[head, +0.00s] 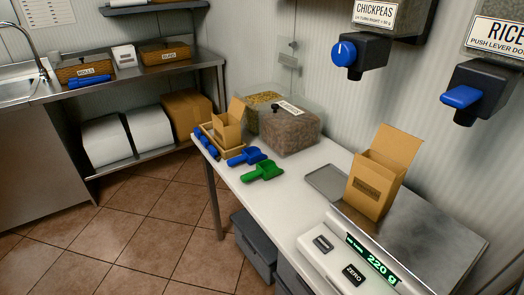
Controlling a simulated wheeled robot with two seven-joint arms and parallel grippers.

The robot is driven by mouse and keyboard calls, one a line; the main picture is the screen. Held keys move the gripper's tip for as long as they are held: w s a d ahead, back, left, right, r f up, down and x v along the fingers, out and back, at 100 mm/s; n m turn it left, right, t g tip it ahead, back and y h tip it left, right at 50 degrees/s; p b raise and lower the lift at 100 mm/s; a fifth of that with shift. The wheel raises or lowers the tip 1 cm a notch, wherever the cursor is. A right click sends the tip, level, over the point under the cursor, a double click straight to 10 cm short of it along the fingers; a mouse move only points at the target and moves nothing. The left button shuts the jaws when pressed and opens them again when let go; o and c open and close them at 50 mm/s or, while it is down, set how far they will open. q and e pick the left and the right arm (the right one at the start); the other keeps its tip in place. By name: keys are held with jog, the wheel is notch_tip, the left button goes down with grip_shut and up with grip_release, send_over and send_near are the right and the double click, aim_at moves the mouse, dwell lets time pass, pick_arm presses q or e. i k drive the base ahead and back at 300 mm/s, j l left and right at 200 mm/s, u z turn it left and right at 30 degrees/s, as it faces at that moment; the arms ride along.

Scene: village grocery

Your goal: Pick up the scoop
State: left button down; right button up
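A green scoop (263,171) lies on the white table (262,200), near its front edge. A blue scoop (244,157) lies just behind it, to its left. Another blue object, which looks like a scoop (89,82), lies on the metal counter at the back left, in front of a basket. The task does not say which scoop it means. Neither of my grippers is in view.
Clear bins (291,140) of dry goods stand behind the scoops. A tray with a small box (228,127) and blue items (205,146) is left of them. An open box (376,185) stands on the scale, reading 220 g (377,266). Dispensers (361,52) hang above.

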aim_at(251, 155)
jog(key=i+j+z, duration=0.7)
jog(key=j, duration=0.2)
jog(key=i+j+z, duration=0.2)
jog(key=j, duration=0.15)
jog(key=j+z, duration=0.25)
jog(key=i+j, duration=0.05)
jog(key=j, duration=0.05)
